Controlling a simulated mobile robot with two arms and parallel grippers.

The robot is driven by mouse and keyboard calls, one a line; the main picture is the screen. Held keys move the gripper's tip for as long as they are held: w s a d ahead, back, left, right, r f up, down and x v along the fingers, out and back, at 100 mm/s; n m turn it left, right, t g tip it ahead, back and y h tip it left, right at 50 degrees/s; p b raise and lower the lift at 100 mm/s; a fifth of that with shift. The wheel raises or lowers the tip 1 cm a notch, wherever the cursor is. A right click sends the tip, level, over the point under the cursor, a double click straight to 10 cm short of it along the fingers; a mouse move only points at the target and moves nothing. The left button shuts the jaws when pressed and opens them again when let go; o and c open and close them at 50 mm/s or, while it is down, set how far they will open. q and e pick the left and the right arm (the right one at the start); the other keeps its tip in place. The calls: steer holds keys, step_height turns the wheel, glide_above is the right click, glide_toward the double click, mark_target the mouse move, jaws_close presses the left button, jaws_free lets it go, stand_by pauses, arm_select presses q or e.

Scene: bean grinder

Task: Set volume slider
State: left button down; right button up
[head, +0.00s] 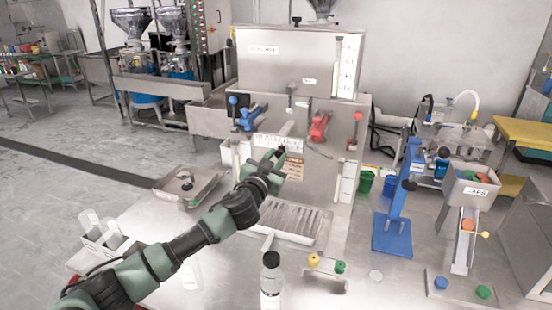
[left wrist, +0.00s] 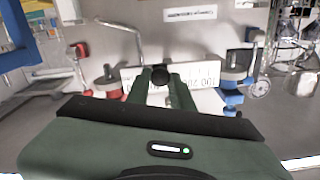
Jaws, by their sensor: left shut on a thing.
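The volume slider's round black knob (left wrist: 160,75) sits in front of a white scale plate (left wrist: 205,74) with numbers that appear upside down in the left wrist view. The plate (head: 268,141) also shows on the front of the steel machine (head: 300,62) in the head view. My left gripper (head: 283,157) is at the right part of the plate. Its two green fingers (left wrist: 160,90) are shut on the knob, one on each side. The gripper hides the knob in the head view. The exact scale reading cannot be made out. My right gripper is in neither view.
A slotted drip tray (head: 290,222) lies below. A bottle (head: 271,280) stands in front, and a blue capping stand (head: 392,235) is at the right.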

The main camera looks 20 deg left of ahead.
mark_target(299, 151)
arm_select(q)
steer(key=shift+d, duration=0.1)
steer(key=d+b, duration=0.1)
steer(key=d, duration=0.3)
steer(key=shift+s+d, duration=0.1)
steer(key=shift+d, duration=0.3)
steer(key=shift+f, duration=0.1)
steer(key=c, duration=1.5)
jaws_free()
steer(key=o, duration=0.3)
steer(key=shift+d, duration=0.1)
